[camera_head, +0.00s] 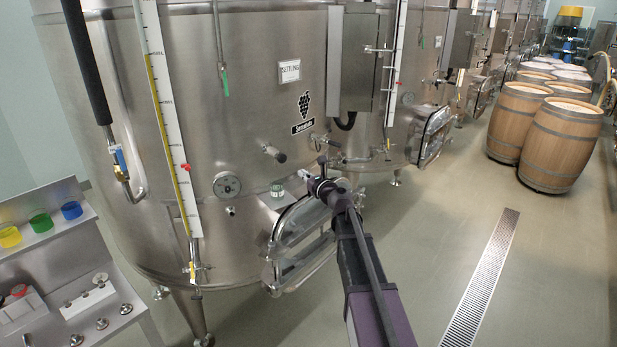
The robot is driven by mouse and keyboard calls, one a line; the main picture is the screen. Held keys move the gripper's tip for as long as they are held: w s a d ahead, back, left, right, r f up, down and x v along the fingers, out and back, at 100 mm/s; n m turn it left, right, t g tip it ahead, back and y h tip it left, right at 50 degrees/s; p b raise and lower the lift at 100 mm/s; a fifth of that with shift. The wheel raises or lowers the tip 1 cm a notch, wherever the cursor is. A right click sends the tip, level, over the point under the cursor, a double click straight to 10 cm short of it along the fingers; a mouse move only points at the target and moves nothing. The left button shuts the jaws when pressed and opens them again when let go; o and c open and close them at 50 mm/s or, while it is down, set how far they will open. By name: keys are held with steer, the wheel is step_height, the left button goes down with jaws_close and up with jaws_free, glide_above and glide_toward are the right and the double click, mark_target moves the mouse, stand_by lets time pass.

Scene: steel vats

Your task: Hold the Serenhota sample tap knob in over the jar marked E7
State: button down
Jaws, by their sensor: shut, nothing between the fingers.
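A steel vat (230,90) fills the middle of the view, with a black grape emblem and a small dark name plate (302,127) too small to read surely. Below and left of the plate, a short tap with a dark knob (281,157) sticks out of the vat wall. A small jar with a green and white label (277,189) stands beneath it; its marking is not readable. My gripper (303,175) is shut and empty, right of and a little below the knob, apart from it in the picture. My dark arm hides part of the hatch.
An oval hatch door (300,240) juts out below my gripper. Another valve (322,141) sits right of the knob. A bench with coloured cups (40,220) stands at left. Barrels (556,145) stand at right; floor around the drain grate (485,275) is clear.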

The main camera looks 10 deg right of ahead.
mark_target(283, 160)
steer(key=x, duration=1)
steer(key=shift+w+a, duration=0.1)
steer(key=shift+w, duration=0.2)
